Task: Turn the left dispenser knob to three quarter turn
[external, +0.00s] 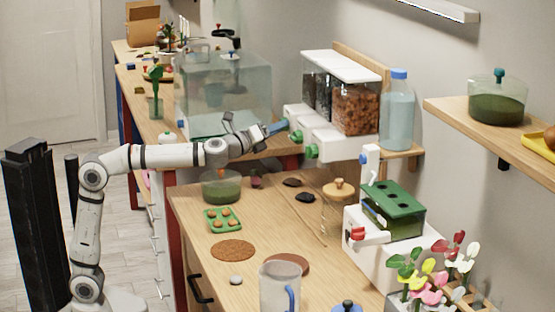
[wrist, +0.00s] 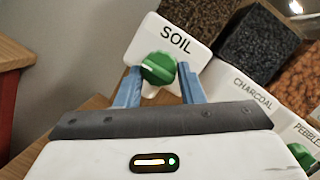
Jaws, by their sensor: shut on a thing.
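The left dispenser knob (wrist: 158,68) is green and round, under the SOIL label on a white housing (wrist: 172,40) in the wrist view. Its pale pointer line points left, roughly level. My gripper (wrist: 160,77) has its blue fingers on both sides of the knob and is shut on it. In the external view my gripper (external: 278,126) reaches the far end of the white dispenser row (external: 330,143), and the fingers mostly hide that knob.
The charcoal knob (external: 297,136) and pebbles knob (external: 311,151) sit beside it along the row. A blue-capped bottle (external: 398,115) stands at the row's near end. A glass tank (external: 225,85) stands behind my wrist. The wooden counter below holds several items.

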